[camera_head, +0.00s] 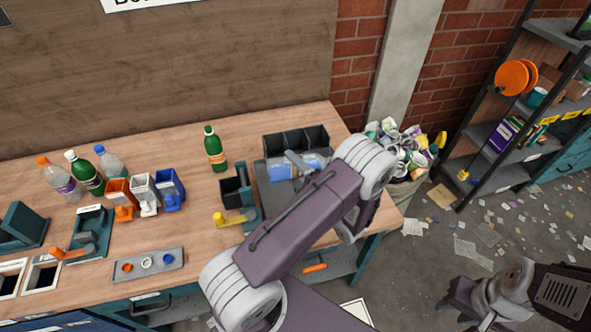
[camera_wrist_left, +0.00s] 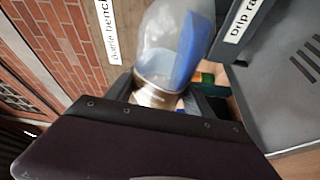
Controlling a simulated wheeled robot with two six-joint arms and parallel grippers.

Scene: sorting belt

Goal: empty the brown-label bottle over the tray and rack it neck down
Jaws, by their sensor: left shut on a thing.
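My left gripper (camera_head: 297,162) is shut on a clear bottle (camera_head: 281,171) with a blue label, held tilted in front of the dark drip rack (camera_head: 268,146). In the left wrist view the bottle (camera_wrist_left: 164,48) extends away from the fingers (camera_wrist_left: 155,98); its label looks blue, not brown, and its far end is cut off. A grey tray (camera_head: 266,196) lies below, partly hidden by my arm. A green bottle (camera_head: 215,154) with an orange-brown label stands upright left of the rack. My right gripper (camera_head: 462,304) is low at the right, over the floor, its opening unclear.
Several bottles (camera_head: 86,173) stand at the bench's left, near orange, white and blue holders (camera_head: 143,193). A small tray of caps (camera_head: 147,262) is at the front. A full waste bin (camera_head: 405,155) stands beyond the right end.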

